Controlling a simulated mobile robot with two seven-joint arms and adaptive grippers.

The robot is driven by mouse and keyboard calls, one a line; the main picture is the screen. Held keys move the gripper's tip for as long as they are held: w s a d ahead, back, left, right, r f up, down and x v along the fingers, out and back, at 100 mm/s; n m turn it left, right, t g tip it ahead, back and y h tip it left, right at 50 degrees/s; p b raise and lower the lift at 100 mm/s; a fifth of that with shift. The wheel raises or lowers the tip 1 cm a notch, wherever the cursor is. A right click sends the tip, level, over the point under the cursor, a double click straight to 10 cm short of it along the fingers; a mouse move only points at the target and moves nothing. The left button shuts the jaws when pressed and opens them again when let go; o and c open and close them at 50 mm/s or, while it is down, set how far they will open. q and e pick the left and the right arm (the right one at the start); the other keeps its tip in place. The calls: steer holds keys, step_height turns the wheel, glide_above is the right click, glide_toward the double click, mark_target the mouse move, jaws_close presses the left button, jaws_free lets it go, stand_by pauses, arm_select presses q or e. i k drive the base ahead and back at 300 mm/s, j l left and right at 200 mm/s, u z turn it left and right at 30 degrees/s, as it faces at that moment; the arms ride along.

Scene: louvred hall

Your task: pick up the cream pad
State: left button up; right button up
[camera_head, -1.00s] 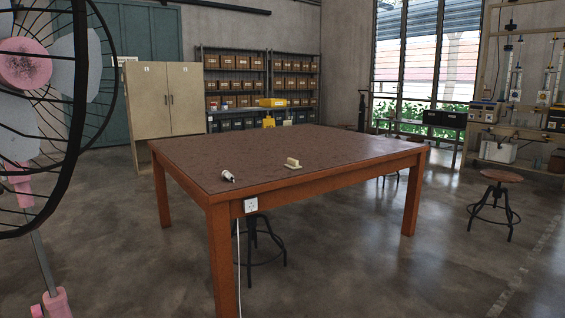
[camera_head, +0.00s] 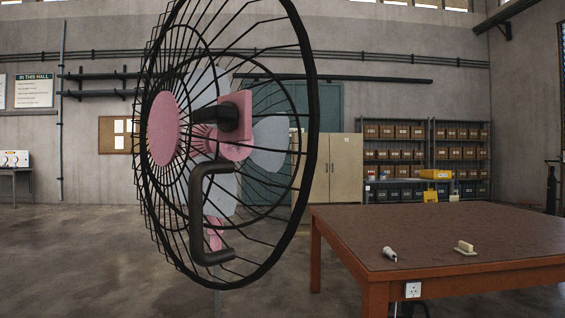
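The cream pad (camera_head: 464,248) lies on the brown top of the wooden table (camera_head: 440,225), near its front edge. It looks like a small cream block with a raised part on a flat base. A small white and dark cylindrical item (camera_head: 390,254) lies on the table to its left. Neither of my grippers shows in the head view, so I cannot see their state.
A large pink and grey fan in a black wire cage (camera_head: 163,128) stands close, left of the table. Shelves with boxes (camera_head: 400,155) and a pale cabinet (camera_head: 345,165) stand behind. Open concrete floor (camera_head: 90,250) lies to the left.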

mark_target(464, 248)
steer(key=i+l, duration=0.1)
steer(key=l, duration=0.65)
steer(key=i+l+u, duration=0.1)
steer(key=l, duration=0.65)
steer(key=i+l, duration=0.15)
steer(key=l, duration=0.6)
